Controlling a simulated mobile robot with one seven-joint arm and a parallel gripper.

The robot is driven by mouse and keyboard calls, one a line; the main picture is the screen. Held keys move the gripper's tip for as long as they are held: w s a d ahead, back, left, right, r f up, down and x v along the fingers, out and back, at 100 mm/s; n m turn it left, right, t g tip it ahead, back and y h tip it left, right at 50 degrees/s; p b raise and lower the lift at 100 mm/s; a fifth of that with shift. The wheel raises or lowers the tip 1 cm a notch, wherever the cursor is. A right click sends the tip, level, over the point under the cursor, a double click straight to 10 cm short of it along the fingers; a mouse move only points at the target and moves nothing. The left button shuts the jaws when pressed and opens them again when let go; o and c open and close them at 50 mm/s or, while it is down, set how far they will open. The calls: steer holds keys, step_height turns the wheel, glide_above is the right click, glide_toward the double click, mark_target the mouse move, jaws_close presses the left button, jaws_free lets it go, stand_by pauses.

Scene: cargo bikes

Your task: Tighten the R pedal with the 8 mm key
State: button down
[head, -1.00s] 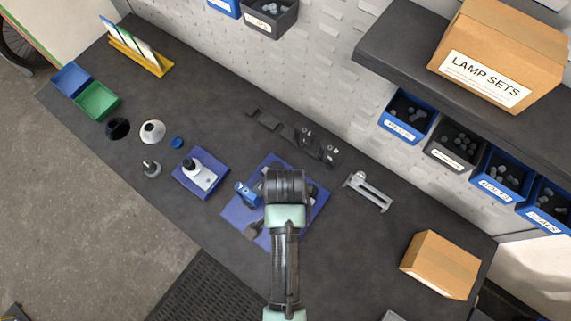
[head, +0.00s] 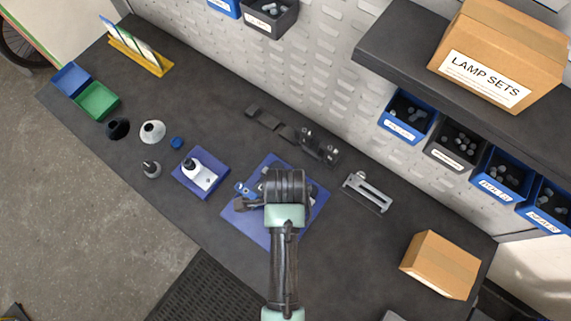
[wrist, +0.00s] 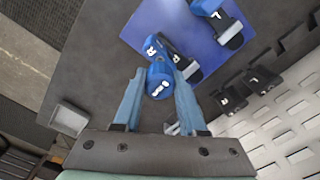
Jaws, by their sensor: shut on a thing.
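In the wrist view my gripper (wrist: 159,78) is shut on a blue round-ended piece with a white mark, seemingly the 8 mm key (wrist: 158,88); the mark is too small to read surely. Just beyond it, a blue pedal (wrist: 152,47) marked R sits at a dark block also marked R. The key's far end is hidden, so I cannot tell if it engages the pedal. A second blue pedal (wrist: 208,6) marked L lies farther off. Both are over a blue mat (head: 250,224). In the head view my wrist covers the fingers and key.
Dark blocks marked R (wrist: 228,101) and L (wrist: 259,79) stand near the wall. A slotted metal bracket (head: 369,193) and a cardboard box (head: 440,265) are right of the mat. A blue block with a white fixture (head: 199,175) is left.

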steer(key=shift+s+f, duration=0.2)
steer(key=m, duration=0.6)
steer(key=shift+m, duration=0.4)
steer(key=shift+w+r, duration=0.1)
steer(key=shift+r, duration=0.05)
stand_by(0.5)
steer(key=shift+r, duration=0.45)
steer(key=shift+w, duration=0.15)
